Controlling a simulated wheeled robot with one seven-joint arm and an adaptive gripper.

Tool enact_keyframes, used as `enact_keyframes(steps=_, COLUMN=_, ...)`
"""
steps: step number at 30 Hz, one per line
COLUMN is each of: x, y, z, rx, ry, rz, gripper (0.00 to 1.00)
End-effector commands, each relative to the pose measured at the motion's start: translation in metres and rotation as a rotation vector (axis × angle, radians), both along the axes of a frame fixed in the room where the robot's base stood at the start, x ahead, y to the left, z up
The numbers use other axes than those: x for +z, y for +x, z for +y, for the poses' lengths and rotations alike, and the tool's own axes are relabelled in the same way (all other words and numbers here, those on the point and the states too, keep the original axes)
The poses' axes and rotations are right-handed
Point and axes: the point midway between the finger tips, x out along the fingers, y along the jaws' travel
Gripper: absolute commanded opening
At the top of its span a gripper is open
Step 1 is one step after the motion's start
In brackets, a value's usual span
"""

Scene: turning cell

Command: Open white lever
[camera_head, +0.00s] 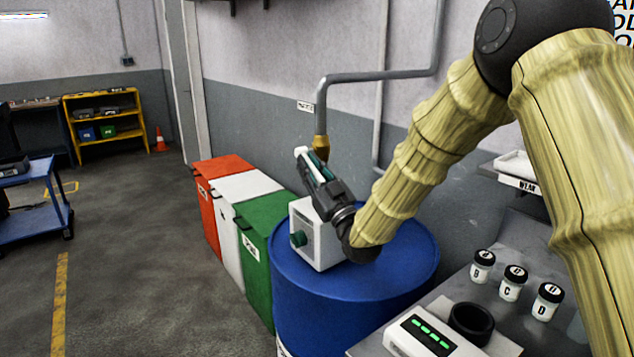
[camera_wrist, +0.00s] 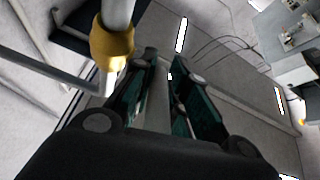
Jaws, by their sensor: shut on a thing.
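The white lever (camera_head: 302,152) shows as a short pale end beside the brass fitting (camera_head: 320,143) at the lower end of a grey pipe. My gripper (camera_head: 316,170) is at the lever, just below the fitting, with its jaws shut on it. In the wrist view the lever (camera_wrist: 158,100) is a pale bar lying between the green-padded fingers of my gripper (camera_wrist: 163,82). The brass fitting (camera_wrist: 112,45) is close to the left of the fingers there. Much of the lever is hidden by the fingers.
A blue drum (camera_head: 300,295) with a white box with a green knob (camera_head: 318,238) on it stands below my gripper. Red, white and green bins (camera_head: 270,250) line the wall. A bench with labelled jars (camera_head: 513,285) is at right. The floor at left is open.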

Motion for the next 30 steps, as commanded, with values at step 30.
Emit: enact_keyframes(steps=30, x=-0.0073, y=0.0020, z=0.0031, rx=0.002, ry=0.091, rz=-0.105, gripper=0.00)
